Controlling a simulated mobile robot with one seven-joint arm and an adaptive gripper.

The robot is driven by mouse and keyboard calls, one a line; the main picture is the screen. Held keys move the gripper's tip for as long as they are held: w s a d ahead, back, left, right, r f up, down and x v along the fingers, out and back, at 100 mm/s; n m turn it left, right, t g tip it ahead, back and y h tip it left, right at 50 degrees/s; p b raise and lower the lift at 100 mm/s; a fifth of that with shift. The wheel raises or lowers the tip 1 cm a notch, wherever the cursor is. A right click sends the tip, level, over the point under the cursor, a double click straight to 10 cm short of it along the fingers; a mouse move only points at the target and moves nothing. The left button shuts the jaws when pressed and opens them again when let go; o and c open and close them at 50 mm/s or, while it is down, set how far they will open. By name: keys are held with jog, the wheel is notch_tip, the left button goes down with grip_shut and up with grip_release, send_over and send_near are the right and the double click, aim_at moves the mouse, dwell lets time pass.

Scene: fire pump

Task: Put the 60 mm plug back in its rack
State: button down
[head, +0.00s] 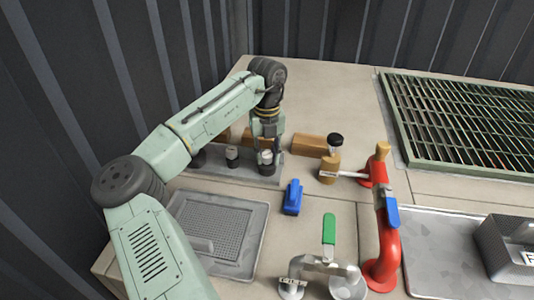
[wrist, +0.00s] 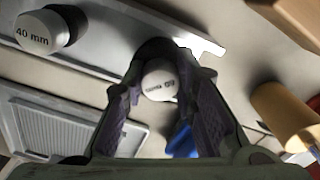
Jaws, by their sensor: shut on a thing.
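The 60 mm plug (wrist: 158,84), with a pale round top and a dark body, is between the fingers of my gripper (wrist: 160,72). Its label is upside down in the wrist view. In the head view my gripper (head: 266,146) points down at the right part of the grey rack (head: 212,172), with the plug (head: 265,158) under it. I cannot tell whether the plug is seated in the rack or just above it. The 40 mm plug (wrist: 38,33) stands on the rack (wrist: 100,62) in the wrist view. Another pale-topped plug (head: 232,154) stands left of my gripper.
Wooden blocks (head: 309,144) lie behind the rack. A blue object (head: 293,197) lies in front of it, right of a mesh-topped tray (head: 213,228). A brass fitting with a black knob (head: 335,140) and red pipework (head: 386,240) stand to the right.

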aim_at(267, 154)
jog(key=c, duration=1.6)
grip_release()
jog(key=shift+f, duration=0.15)
notch_tip(267, 154, up, 12)
jog(key=shift+r+b, duration=0.2)
jog(key=shift+b, duration=0.9)
